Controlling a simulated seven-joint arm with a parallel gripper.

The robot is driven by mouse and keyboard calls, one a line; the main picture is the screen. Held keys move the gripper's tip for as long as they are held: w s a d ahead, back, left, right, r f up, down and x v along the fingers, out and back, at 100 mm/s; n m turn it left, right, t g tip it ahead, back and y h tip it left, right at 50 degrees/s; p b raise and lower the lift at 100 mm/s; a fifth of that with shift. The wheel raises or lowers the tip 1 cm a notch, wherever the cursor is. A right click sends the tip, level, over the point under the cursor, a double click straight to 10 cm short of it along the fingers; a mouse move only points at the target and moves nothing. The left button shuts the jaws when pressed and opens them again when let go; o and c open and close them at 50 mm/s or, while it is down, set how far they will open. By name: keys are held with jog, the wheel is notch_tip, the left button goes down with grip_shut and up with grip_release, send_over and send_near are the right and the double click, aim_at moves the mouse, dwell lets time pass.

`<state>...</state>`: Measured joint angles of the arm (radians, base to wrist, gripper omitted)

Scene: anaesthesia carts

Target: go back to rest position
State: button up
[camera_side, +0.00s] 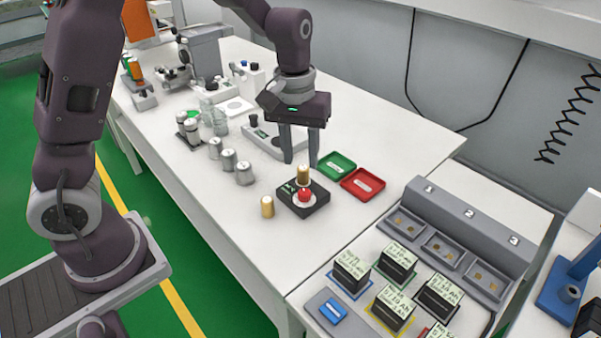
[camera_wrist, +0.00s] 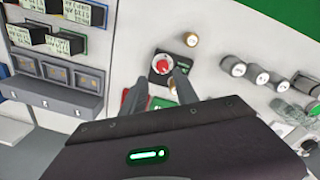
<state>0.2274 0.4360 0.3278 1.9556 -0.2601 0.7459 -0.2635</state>
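My gripper (camera_side: 300,162) hangs over the white table, pointing down, with its two fingers apart and nothing between them. It stands just behind a small black box (camera_side: 290,207) with a red button (camera_side: 305,195). A brass cylinder (camera_side: 303,174) shows at that box, close to the fingertips; whether they touch it I cannot tell.
A second brass cylinder (camera_side: 267,207) stands left of the box. Green (camera_side: 337,165) and red (camera_side: 363,184) trays lie to the right. Several grey-capped weights (camera_side: 229,160) stand at left.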

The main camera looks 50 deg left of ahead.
jog(key=s+r+m+t, duration=0.2)
jog(key=s+r, duration=0.6)
jog(key=r, duration=0.2)
jog(key=s+r+m+t, duration=0.3)
jog(key=s+m, duration=0.1)
jog(key=s, duration=1)
jog(key=shift+s+r, duration=0.15)
jog(key=shift+s, duration=0.15)
